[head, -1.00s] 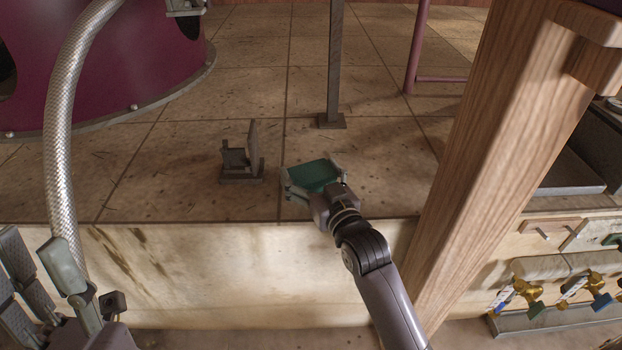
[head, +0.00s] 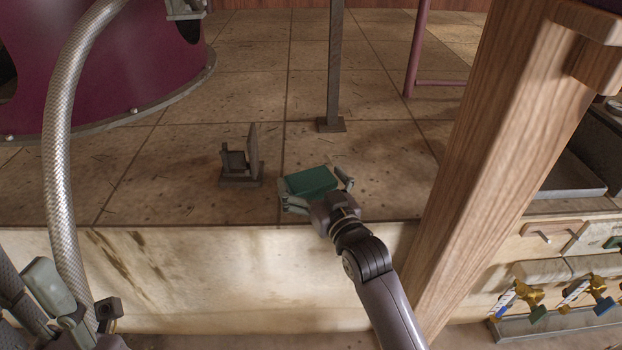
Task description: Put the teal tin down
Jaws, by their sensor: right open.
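The teal tin (head: 310,181) is a small green box resting on the tiled ledge close to its front edge. My right gripper (head: 316,187) is open around the tin, one finger on its left side and one spread away from its right side. The gripper's palm hides the near part of the tin.
A small dark metal bracket (head: 241,165) stands left of the tin. A metal post (head: 333,70) rises behind it. A thick wooden post (head: 500,150) stands to the right. A braided hose (head: 58,140) and a maroon vessel (head: 95,60) fill the left. Tiles between are clear.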

